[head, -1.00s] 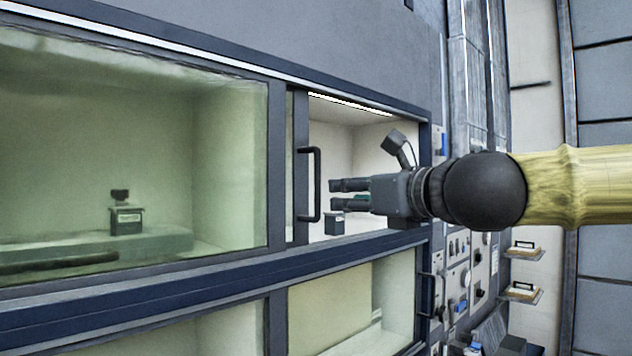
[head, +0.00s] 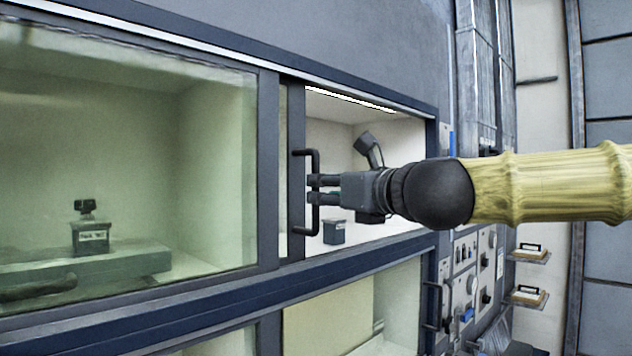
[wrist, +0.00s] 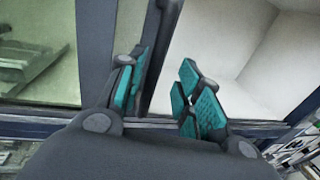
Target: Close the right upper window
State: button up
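The right upper window is slid left, with only a narrow strip of its glass and its dark frame edge (head: 293,235) showing, so the right side of the upper bay is uncovered. Its dark vertical bar handle (head: 316,220) stands on that edge. My gripper (head: 314,189) reaches in from the right, its fingertips overlapping the handle's middle in the head view. In the wrist view, the teal-padded fingers (wrist: 163,92) are apart, with dark upright bars beyond them. I cannot tell whether the handle lies between the fingers or touches them.
A small dark box (head: 334,232) stands inside the open bay below my gripper. The left upper pane (head: 130,170) covers another labelled box (head: 90,238). Lower windows (head: 330,310) run beneath. A control panel (head: 470,285) and small shelves (head: 529,296) are at right.

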jog(key=p+x, duration=0.1)
jog(key=x, duration=0.3)
jog(key=shift+r+p, duration=0.15)
jog(key=shift+p, duration=0.15)
jog(key=shift+s+r, duration=0.25)
jog(key=shift+s, duration=0.3)
jog(key=shift+c, duration=0.2)
jog(key=shift+s+r, duration=0.1)
jog(key=shift+s, duration=0.2)
jog(key=c, duration=0.7)
jog(key=shift+w+d, duration=0.1)
jog(key=shift+w, duration=0.15)
grip_shut()
